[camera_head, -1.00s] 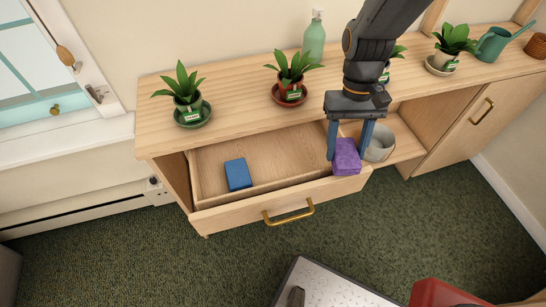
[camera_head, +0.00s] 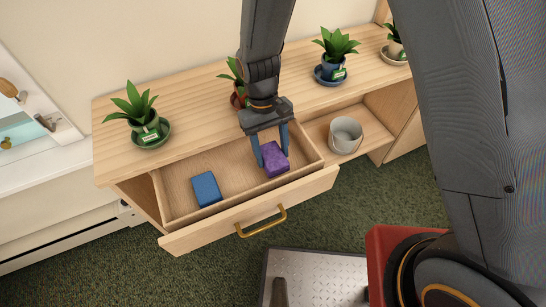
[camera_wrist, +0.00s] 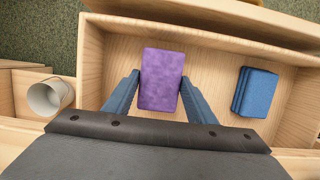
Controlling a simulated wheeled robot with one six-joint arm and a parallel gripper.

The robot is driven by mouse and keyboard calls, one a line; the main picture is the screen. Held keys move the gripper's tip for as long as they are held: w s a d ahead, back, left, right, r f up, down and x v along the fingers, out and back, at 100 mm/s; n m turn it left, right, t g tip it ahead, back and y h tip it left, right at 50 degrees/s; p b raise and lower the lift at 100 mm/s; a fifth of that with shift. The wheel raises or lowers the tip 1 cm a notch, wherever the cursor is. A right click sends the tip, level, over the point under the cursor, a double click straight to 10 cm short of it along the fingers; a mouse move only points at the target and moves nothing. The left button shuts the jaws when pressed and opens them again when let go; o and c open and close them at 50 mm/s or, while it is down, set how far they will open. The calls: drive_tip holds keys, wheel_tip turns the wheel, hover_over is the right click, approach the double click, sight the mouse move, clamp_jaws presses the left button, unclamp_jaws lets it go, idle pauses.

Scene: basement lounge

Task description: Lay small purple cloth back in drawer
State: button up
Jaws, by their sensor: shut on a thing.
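The small purple cloth (camera_head: 275,159) is a folded block between the two blue fingers of my gripper (camera_head: 273,160). It also shows in the wrist view (camera_wrist: 161,78), with a finger at each side. My gripper is shut on it, over the right part of the open drawer (camera_head: 228,216). Whether the cloth touches the drawer floor I cannot tell. A folded blue cloth (camera_head: 206,189) lies in the left part of the drawer; it is at the right in the wrist view (camera_wrist: 256,92).
A light pot (camera_head: 345,136) stands on the open shelf right of the drawer. Potted plants (camera_head: 148,129) stand on the wooden top. The drawer floor between the two cloths is clear. The drawer has a brass handle (camera_head: 262,221).

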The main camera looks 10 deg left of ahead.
sight(271, 152)
drive_tip(key=shift+f, duration=1.6)
drive_tip(key=o, duration=1)
drive_tip(key=shift+f, duration=0.1)
drive_tip(key=shift+c, duration=0.2)
drive_tip(key=b+v, duration=0.1)
drive_tip(key=v, duration=1.1)
drive_tip(key=shift+d+b, duration=0.1)
drive_tip(key=shift+b, duration=0.3)
drive_tip(key=s+d+r+m+t, duration=0.1)
drive_tip(key=s+d+r+m, duration=0.1)
drive_tip(key=d, duration=0.6)
drive_tip(key=s+d+r+m+t+y, duration=0.1)
drive_tip(key=d+r+m, duration=0.1)
drive_tip(key=d, duration=0.7)
drive_tip(key=s+d+r+m+t, duration=0.1)
drive_tip(key=s+d+r+m, duration=0.1)
drive_tip(key=d, duration=0.7)
drive_tip(key=shift+s+r+y, duration=0.3)
drive_tip(key=shift+s+r, duration=0.05)
drive_tip(key=shift+r, duration=0.45)
